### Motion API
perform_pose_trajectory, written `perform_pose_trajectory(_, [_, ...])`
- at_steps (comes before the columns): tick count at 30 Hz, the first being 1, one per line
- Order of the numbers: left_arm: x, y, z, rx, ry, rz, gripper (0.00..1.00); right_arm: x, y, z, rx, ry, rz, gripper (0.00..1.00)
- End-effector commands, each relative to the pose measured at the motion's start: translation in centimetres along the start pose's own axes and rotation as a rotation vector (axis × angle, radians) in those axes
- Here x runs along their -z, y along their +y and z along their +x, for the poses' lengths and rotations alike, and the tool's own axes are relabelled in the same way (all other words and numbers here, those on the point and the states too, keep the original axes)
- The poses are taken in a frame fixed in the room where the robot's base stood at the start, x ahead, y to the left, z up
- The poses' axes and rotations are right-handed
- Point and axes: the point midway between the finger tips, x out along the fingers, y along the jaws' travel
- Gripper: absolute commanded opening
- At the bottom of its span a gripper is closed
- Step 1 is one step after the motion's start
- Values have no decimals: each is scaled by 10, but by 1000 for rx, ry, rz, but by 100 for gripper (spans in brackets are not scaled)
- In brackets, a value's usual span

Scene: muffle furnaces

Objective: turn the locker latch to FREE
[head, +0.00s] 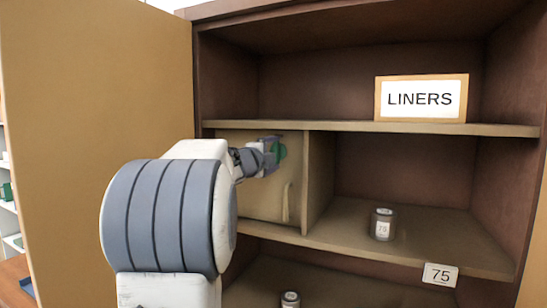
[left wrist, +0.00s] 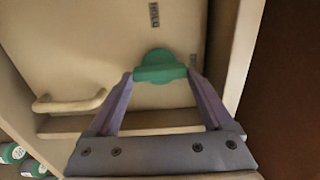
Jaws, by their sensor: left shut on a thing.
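The locker (head: 255,200) is a beige box with a closed door in the left part of the cabinet's middle shelf. Its green latch (head: 282,151) sits near the door's upper right, partly hidden by my left gripper (head: 270,154). In the left wrist view the latch (left wrist: 160,66) is a round green disc with a bar across it. The left gripper (left wrist: 160,76) is shut on the ends of this bar, which lies roughly level there. A small dark tag (left wrist: 154,14) and a second tag (left wrist: 193,60) are near the latch; their lettering is unreadable. My right gripper is not in view.
The locker door has a pale handle (left wrist: 70,104). A jar (head: 383,224) marked 75 stands right of the locker, with a 75 card (head: 440,274) at the shelf edge. A LINERS sign (head: 421,98) stands above. The open cabinet door (head: 95,100) fills the left side.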

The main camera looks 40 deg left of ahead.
Motion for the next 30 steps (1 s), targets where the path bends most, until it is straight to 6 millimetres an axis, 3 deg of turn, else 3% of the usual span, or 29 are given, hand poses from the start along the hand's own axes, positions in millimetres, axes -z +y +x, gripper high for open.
perform_pose_trajectory(13, [1, 1, 0, -2, 3, 13, 29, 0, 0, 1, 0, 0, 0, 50])
perform_pose_trajectory(14, [1, 1, 0, -2, 3, 13, 96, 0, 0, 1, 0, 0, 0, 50])
perform_pose_trajectory(15, [1, 1, 0, -2, 3, 12, 100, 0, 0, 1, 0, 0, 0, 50])
perform_pose_trajectory(23, [0, 1, -2, -1, 1, 10, 100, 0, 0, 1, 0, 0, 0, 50])
perform_pose_trajectory(30, [0, 1, -39, 2, -2, 13, 100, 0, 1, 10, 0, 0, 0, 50])
